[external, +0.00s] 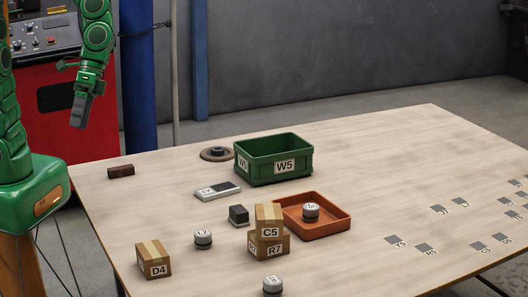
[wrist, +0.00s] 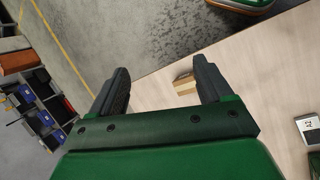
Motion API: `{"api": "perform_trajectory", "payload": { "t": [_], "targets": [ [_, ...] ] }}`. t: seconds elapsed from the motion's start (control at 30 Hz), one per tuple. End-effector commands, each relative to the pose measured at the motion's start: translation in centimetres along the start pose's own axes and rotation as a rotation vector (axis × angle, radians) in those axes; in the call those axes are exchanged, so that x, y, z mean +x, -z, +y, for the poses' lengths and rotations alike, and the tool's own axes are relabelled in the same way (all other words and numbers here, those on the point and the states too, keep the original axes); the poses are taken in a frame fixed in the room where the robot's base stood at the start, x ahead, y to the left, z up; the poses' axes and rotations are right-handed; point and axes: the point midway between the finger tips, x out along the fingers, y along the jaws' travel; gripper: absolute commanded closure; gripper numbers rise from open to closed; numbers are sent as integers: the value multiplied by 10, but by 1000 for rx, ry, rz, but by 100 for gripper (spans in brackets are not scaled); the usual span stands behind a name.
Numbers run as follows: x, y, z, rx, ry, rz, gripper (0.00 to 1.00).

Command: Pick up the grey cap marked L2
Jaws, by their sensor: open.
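A grey cap (external: 203,238) with a mark that looks like L2 stands on the table between the D4 box and the stacked boxes. A similar cap (external: 272,285) stands at the front edge of the external view, and another cap (external: 311,211) sits in the orange tray; their marks are hard to read. My gripper (external: 82,112) hangs open and empty beyond the table's left edge, well above and away from the caps. In the wrist view my gripper (wrist: 158,82) shows two spread dark fingers with no cap between them.
A D4 box (external: 153,259), a C5 box (external: 269,219) on an R7 box (external: 275,245), and a dark block (external: 239,214) stand near the L2 cap. The orange tray (external: 335,228) and green W5 crate (external: 288,170) are behind.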

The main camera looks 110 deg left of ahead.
Motion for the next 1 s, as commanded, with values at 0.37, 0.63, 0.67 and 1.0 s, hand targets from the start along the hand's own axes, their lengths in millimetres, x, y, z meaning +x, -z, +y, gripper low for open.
{"api": "perform_trajectory", "payload": {
  "t": [0.37, 0.63, 0.67, 1.0],
  "targets": [
    [31, 59, 27, -162, -309, -63, 21],
    [44, 109, 30, -323, -514, -76, 21],
    [45, 114, 30, -343, -536, -78, 21],
    [61, 182, 7, -602, -765, -76, 21]
  ]
}}
